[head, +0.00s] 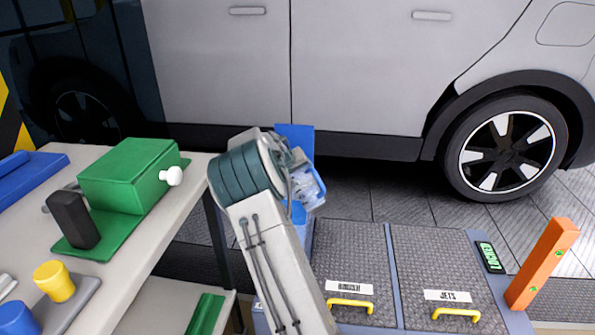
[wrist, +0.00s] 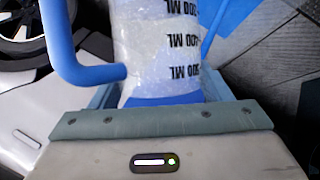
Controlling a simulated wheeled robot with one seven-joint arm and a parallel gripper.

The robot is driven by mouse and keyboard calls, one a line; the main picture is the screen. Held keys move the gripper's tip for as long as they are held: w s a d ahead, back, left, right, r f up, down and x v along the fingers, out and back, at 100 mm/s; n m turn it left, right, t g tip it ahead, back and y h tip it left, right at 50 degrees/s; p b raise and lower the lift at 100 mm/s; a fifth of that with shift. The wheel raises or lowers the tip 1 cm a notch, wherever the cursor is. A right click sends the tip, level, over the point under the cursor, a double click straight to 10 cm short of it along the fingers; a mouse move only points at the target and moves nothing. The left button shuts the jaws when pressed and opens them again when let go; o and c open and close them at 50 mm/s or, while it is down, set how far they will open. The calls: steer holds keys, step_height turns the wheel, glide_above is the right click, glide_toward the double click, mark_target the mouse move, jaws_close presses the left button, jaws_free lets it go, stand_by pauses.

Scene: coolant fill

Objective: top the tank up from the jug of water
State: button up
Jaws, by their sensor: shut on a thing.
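The clear jug (head: 308,188) with blue parts is at my gripper (head: 293,172) in the head view, partly hidden by my arm and looking tilted. In the wrist view the jug (wrist: 157,50) fills the top middle, with black ML marks and a blue handle (wrist: 65,50) at left. My gripper (wrist: 160,103) is shut on a blue part of the jug. The water level is not clear. I cannot make out the tank's opening. Two closed lids, labelled BRUSH (head: 350,265) and JETS (head: 440,265), have yellow handles.
A workbench (head: 170,225) at left holds a green box (head: 128,175) with a white knob, a black block (head: 74,218) and a yellow knob (head: 54,281). A silver car (head: 350,70) stands behind. An orange post (head: 542,263) rises right of the lids. A blue panel (head: 303,138) is behind my gripper.

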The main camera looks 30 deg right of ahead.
steer(key=shift+w+a+f+n+g+h+p, duration=0.2)
steer(key=shift+f+g+p, duration=0.25)
steer(key=shift+p, duration=0.8)
steer(key=shift+w+d+f+n+g+h+p, duration=0.1)
steer(key=shift+w+f+n+g+p, duration=0.3)
steer(key=shift+p, duration=0.85)
stand_by(1.1)
